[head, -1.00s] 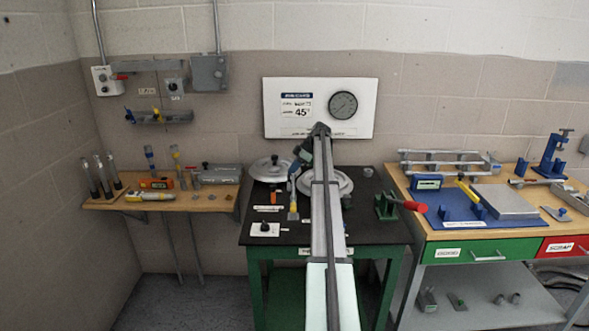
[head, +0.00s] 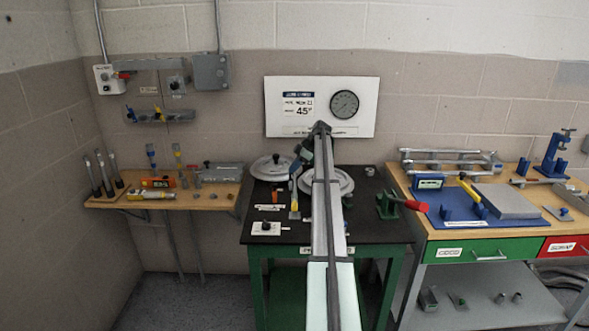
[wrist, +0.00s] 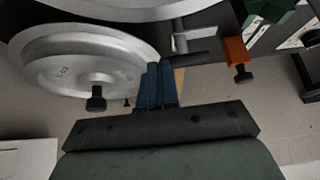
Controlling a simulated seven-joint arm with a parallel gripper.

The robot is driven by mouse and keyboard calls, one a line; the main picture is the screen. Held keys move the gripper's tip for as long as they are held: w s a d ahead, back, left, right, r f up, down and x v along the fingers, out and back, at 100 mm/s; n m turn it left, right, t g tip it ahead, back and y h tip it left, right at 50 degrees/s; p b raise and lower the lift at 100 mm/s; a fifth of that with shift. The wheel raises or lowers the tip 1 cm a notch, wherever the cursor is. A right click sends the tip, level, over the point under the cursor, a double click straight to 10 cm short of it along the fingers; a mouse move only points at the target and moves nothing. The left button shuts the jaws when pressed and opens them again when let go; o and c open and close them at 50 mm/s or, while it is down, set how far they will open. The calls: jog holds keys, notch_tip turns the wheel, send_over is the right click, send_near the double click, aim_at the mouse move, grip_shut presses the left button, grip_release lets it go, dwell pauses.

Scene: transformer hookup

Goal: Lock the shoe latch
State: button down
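My gripper (wrist: 158,68) shows in the wrist view as two blue fingers side by side with no visible gap, so it looks shut. A dark rod (wrist: 190,57) lies just beyond and right of the fingertips, by a grey post (wrist: 180,38). I cannot tell whether the fingers touch it. I cannot say for sure which part is the shoe latch. An orange block with a black knob (wrist: 236,52) is to the right. In the head view my gripper (head: 294,184) is low over the black table (head: 262,243), above a small yellow piece (head: 294,205).
Two round pale discs stand at the table's back; one (wrist: 70,65) fills the wrist view's left. The left shelf (head: 215,199) and right bench (head: 400,186) hold tools.

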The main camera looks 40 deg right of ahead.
jog(key=shift+w+a, duration=0.2)
jog(key=shift+w, duration=0.2)
jog(key=shift+w+a, duration=0.35)
jog(key=shift+w, duration=0.05)
jog(key=shift+w+a, duration=0.4)
jog(key=shift+a, duration=0.3)
jog(key=shift+w+a+n, duration=0.1)
jog(key=shift+w+n, duration=0.05)
jog(key=shift+n, duration=0.35)
jog(key=shift+a+n+g+y, duration=0.25)
jog(key=shift+n+g+y, duration=0.2)
jog(key=shift+n, duration=0.25)
jog(key=shift+s, duration=0.3)
jog(key=shift+s, duration=0.6)
jog(key=shift+s+d+f, duration=0.1)
